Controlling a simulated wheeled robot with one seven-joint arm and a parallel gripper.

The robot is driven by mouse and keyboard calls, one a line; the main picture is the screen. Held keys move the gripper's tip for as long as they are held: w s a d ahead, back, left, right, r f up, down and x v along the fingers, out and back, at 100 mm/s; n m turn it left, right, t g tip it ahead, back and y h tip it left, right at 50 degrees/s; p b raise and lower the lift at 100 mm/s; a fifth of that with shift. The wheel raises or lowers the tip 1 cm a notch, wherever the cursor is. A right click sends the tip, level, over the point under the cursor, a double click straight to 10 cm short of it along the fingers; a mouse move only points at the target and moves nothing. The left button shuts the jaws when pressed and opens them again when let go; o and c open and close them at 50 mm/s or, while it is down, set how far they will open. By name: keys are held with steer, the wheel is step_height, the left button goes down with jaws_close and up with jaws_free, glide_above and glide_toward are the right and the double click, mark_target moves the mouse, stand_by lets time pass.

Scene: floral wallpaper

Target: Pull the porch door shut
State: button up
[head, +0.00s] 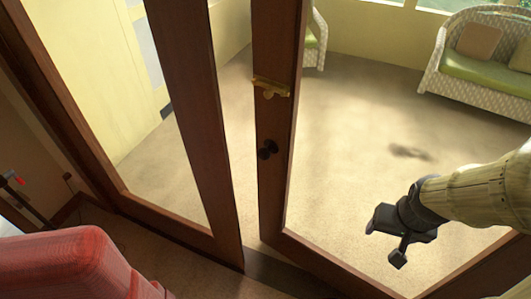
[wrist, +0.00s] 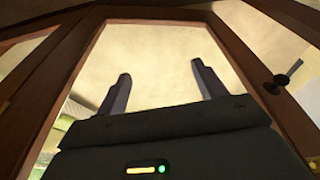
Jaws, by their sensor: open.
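The porch door (head: 271,200) is a dark brown wooden frame with a large glass pane. It stands ajar, with a gap between its knob-side edge and the fixed post (head: 205,140). Its dark round knob (head: 268,149) sits below a brass latch plate (head: 271,86). My gripper (head: 383,243) is open and empty, in front of the pane, right of and lower than the knob in the head view. In the wrist view its two fingers (wrist: 161,72) are spread apart, and the knob (wrist: 281,80) shows to their right, apart from them.
A red upholstered seat (head: 65,265) stands at the lower left. A fixed glazed panel (head: 160,165) is left of the gap. Beyond the glass are a wicker sofa (head: 480,75) with green cushions, part of a wicker chair (head: 317,40) and bare carpet.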

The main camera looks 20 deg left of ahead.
steer(key=s+a+b+x, duration=0.1)
steer(key=s+b+x, duration=0.1)
steer(key=b+x, duration=1.55)
steer(key=w+a+f+n+t+y+b, duration=0.1)
steer(key=w+a+f+t+b, duration=0.2)
steer(key=w+a+f+b, duration=0.4)
steer(key=w+a+r+t, duration=0.2)
steer(key=w+a+t, duration=0.7)
steer(key=w+a, duration=0.85)
steer(key=m+t+h, duration=0.1)
steer(key=t+h, duration=0.5)
steer(key=t, duration=0.1)
glide_toward(262, 158)
steer(key=v, duration=0.4)
steer(key=shift+s+f, duration=0.15)
steer(key=shift+s, duration=0.1)
steer(key=shift+w, duration=0.15)
steer(key=x, duration=1.7)
steer(key=shift+w+a+r, duration=0.1)
steer(key=shift+w+r, duration=0.05)
steer(key=shift+r, duration=0.05)
